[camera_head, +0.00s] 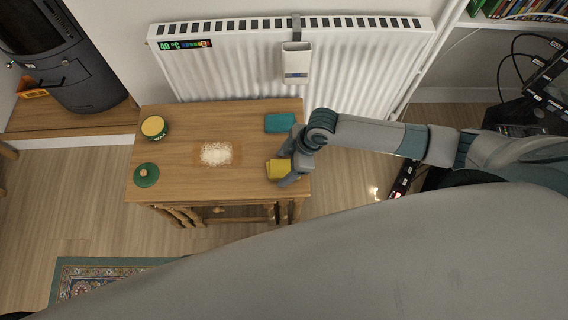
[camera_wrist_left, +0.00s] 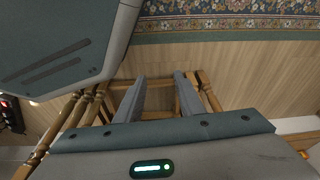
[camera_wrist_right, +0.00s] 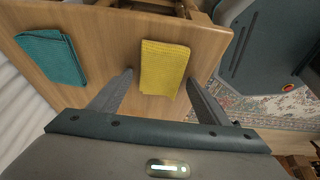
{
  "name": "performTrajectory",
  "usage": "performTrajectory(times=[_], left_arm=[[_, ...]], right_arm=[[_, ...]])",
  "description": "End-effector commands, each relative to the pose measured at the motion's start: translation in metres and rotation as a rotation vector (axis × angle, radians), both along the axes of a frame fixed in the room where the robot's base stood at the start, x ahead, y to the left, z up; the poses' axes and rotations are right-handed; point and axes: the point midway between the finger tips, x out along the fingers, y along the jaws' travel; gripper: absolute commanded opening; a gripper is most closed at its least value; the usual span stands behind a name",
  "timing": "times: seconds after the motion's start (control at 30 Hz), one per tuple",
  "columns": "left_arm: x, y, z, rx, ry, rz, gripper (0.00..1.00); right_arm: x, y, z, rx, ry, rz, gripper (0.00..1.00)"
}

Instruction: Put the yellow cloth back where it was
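The yellow cloth (camera_head: 277,169) lies folded and flat near the right edge of the wooden table (camera_head: 190,185). In the right wrist view the yellow cloth (camera_wrist_right: 163,68) sits between and just beyond the two spread fingers. My right gripper (camera_head: 285,166) is open at the cloth, with its fingers at either side; it also shows in the right wrist view (camera_wrist_right: 160,78). I cannot tell whether the fingers touch the cloth. My left gripper (camera_wrist_left: 160,76) is open and empty, with table legs and floor beyond it, and is out of the head view.
A folded teal cloth (camera_head: 279,123) lies behind the yellow one. A yellow-topped tin (camera_head: 154,127), its green lid (camera_head: 146,175) and a pale powdery patch (camera_head: 215,154) are on the table. A radiator (camera_head: 230,60) with a hanging white holder (camera_head: 296,64) stands behind.

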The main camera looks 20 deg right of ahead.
Motion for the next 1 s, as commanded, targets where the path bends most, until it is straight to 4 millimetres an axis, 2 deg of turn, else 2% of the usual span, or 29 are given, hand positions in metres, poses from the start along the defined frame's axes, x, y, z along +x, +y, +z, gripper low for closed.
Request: performTrajectory(times=[0.27, 0.47, 0.67, 1.0], left_arm=[[-0.002, 0.0, -0.001, 0.001, 0.003, 0.0, 0.35], [-0.004, 0.0, -0.002, 0.001, 0.005, 0.0, 0.35], [-0.007, 0.002, -0.007, 0.002, 0.011, 0.001, 0.35], [-0.001, 0.003, -0.015, 0.001, -0.004, 0.001, 0.35]], right_arm=[[0.0, 0.0, 0.001, 0.0, 0.0, 0.0, 0.69], [0.0, -0.003, 0.01, 0.0, -0.001, 0.001, 0.69], [-0.003, -0.013, 0.034, -0.001, -0.002, 0.0, 0.69], [-0.009, -0.034, 0.089, -0.001, -0.003, 0.001, 0.69]])
